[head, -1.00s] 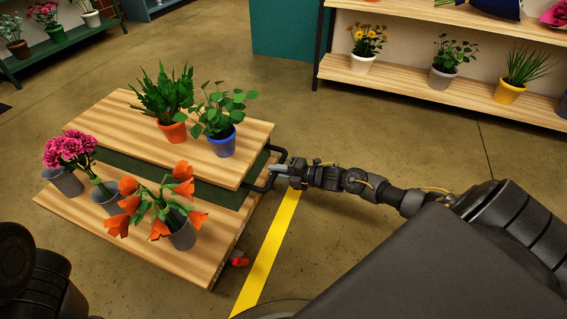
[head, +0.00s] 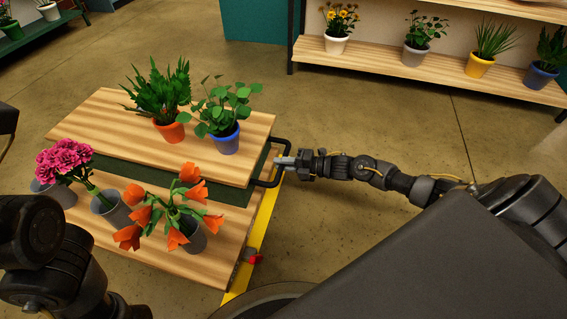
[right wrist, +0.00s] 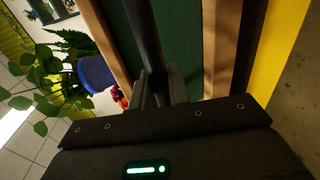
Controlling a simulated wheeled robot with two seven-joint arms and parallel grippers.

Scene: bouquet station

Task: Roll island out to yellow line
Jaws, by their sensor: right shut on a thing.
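The island (head: 92,122) is a two-level wooden cart with a green body, standing left of centre in the head view. My right gripper (head: 285,162) is shut on the black bar handle (head: 272,183) at its right end; the right wrist view shows the handle (right wrist: 145,35) running between the fingers (right wrist: 160,92). The yellow line (head: 233,298) on the floor runs right along the island's right edge, which partly hides it. The line also shows in the right wrist view (right wrist: 283,50). My left arm shows at lower left, its gripper out of view.
On the island stand a red-orange pot (head: 169,132), a blue pot (head: 225,143), and grey pots with orange (head: 192,238) and pink flowers (head: 65,160). A plant shelf (head: 380,65) stands at the back right. The floor between shelf and island is clear.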

